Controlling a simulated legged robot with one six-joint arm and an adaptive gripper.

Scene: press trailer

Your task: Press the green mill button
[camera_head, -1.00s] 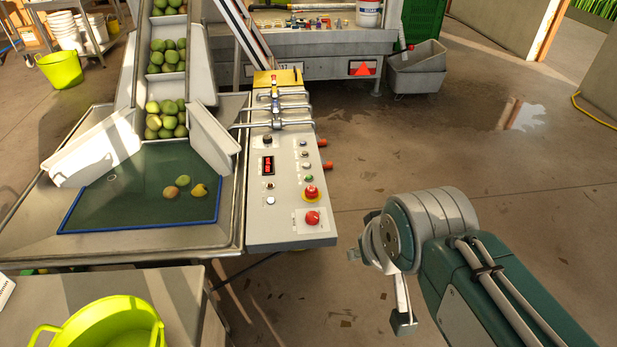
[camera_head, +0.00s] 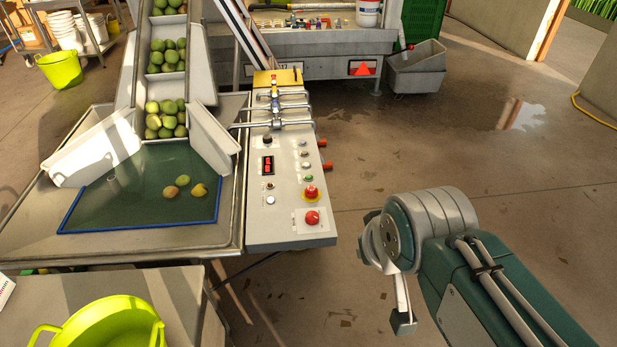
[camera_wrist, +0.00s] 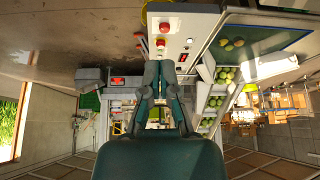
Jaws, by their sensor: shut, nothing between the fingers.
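The control panel (camera_head: 285,230) is a pale sloped plate at the right edge of the fruit table. The small green button (camera_head: 308,178) sits on its right side, just above a red mushroom button (camera_head: 311,192) with a yellow ring. A second red button (camera_head: 312,217) is nearer the panel's front edge. In the wrist view, which is upside down, the panel (camera_wrist: 176,12) is at the top. My gripper (camera_wrist: 160,64) is shut and empty, its fingers overlapping the panel's picture but apart from it. I cannot make out the green button there. My arm is right of the panel in the head view.
A blue-edged tray (camera_head: 135,215) with loose fruit lies left of the panel, below a fruit conveyor (camera_head: 126,82). A lime tub (camera_head: 100,325) stands at front left.

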